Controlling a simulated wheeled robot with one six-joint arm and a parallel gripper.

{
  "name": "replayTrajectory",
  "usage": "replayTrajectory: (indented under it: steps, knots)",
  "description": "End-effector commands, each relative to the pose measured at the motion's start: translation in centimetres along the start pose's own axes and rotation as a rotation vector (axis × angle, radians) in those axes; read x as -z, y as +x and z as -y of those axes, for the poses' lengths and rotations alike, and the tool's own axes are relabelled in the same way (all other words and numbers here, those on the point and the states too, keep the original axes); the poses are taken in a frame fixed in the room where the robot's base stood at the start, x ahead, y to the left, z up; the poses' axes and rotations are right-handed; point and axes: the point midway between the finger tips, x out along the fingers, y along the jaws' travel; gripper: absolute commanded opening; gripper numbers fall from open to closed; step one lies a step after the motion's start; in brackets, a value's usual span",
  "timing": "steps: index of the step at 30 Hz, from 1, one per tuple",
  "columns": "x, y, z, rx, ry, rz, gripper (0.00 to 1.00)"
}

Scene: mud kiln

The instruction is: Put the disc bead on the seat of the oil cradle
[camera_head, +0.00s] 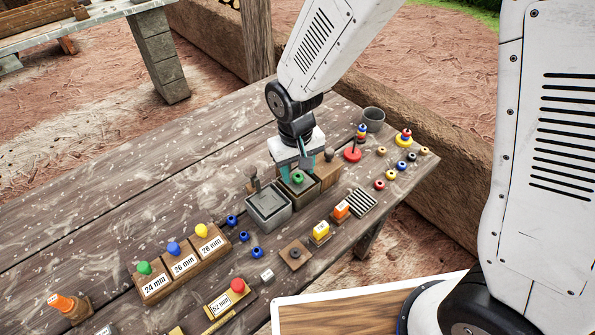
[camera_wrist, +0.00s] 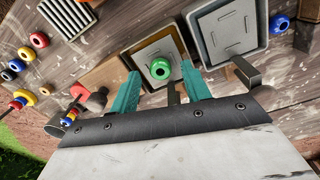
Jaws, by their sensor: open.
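A green ring-shaped bead (camera_head: 298,178), most likely the disc bead, is in or just over an olive-rimmed square container (camera_head: 313,192) on the table. In the wrist view the green bead (camera_wrist: 160,68) shows its dark hole, with the pale inside of the olive container (camera_wrist: 150,41) behind it. My gripper (camera_head: 299,174) points down at this container. Its teal fingers (camera_wrist: 160,70) are open, one on each side of the bead, with gaps showing. No label marks the oil cradle; I cannot tell whether the olive container is it, or whether the bead touches its floor.
A grey square container (camera_head: 268,207) stands left of the olive one, close beside it. Brown blocks (camera_head: 328,171) stand behind. Several blue beads (camera_head: 244,236) lie left, other coloured beads right. A labelled wooden block (camera_head: 184,265) with coloured knobs stands front left. The back-left tabletop is clear.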

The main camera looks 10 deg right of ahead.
Motion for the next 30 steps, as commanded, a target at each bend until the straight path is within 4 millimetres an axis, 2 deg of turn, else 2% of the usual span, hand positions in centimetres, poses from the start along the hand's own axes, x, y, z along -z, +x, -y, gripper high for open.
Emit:
replayTrajectory:
  steps: [9, 15, 19, 26, 30]
  knots:
    - [0.1, -6.9, 0.0, 0.001, 0.0, -0.006, 0.47]
    - [0.0, -9.9, 0.0, 0.001, 0.0, -0.003, 0.47]
    - [0.0, -10.8, 0.0, 0.001, 0.0, -0.002, 0.47]
    - [-0.1, -11.1, -0.1, 0.001, 0.002, -0.001, 0.47]
    - [-1.1, -12.6, -1.8, 0.004, 0.025, -0.011, 0.47]
